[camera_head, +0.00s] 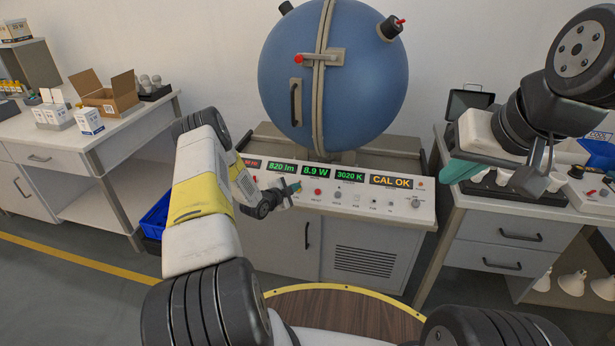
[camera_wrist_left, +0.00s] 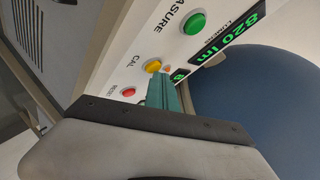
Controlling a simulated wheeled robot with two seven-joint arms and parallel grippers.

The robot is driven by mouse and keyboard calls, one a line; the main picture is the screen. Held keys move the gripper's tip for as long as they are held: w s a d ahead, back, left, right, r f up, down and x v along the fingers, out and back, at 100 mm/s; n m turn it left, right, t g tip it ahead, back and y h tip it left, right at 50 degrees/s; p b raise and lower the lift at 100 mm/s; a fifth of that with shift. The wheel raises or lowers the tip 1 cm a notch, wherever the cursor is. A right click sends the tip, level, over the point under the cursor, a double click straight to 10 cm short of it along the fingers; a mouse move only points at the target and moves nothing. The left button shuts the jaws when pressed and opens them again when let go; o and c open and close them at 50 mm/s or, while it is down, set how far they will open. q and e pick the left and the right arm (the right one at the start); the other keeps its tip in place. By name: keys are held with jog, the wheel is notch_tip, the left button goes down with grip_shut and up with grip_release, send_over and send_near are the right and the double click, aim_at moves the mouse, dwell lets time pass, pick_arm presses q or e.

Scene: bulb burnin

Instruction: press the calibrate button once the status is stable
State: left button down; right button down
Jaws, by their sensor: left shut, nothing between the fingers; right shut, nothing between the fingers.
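The control panel (camera_head: 350,200) stands below the blue sphere, and its amber display (camera_head: 391,181) reads "CAL OK". My left gripper (camera_head: 295,188) is shut and empty at the panel's left part, hiding some of its buttons in the head view. In the left wrist view, the yellow button (camera_wrist_left: 153,66) labelled CAL is right by the teal fingertips (camera_wrist_left: 160,82); I cannot tell whether they touch. The green measure button (camera_wrist_left: 194,22) and red reset button (camera_wrist_left: 128,92) lie to either side. My right gripper (camera_head: 452,175) is shut and empty over the right bench.
Green displays (camera_head: 316,172) read 820 lm, 8.9 W and 3020 K. The blue sphere (camera_head: 333,70) rises behind the panel.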

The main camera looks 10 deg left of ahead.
pick_arm(q)
jog(key=shift+s+r, duration=0.3)
jog(key=shift+r, duration=0.25)
jog(key=shift+r, duration=0.1)
jog(key=shift+s+r, duration=0.4)
jog(key=shift+r, duration=0.3)
jog(key=shift+s+r, duration=0.35)
jog(key=shift+r, duration=0.4)
jog(key=shift+s+r, duration=0.4)
jog(key=shift+r, duration=0.3)
jog(key=s+r+n+g+y, duration=0.3)
jog(key=r+n, duration=0.2)
jog(key=r, duration=1.7)
jog(key=s+d+r+n+g+y, duration=0.15)
jog(key=s+r+n, duration=0.25)
jog(key=s+r, duration=0.85)
jog(key=s+d+r+n+g+h, duration=0.1)
jog(key=s+d+n, duration=0.2)
jog(key=s, duration=1)
jog(key=s+d+r+n+g+h, duration=0.1)
jog(key=s+d, duration=0.3)
jog(key=s, duration=1)
jog(key=shift+r+n+g, duration=0.35)
jog(key=shift+r+n, duration=0.35)
jog(key=shift+n, duration=0.2)
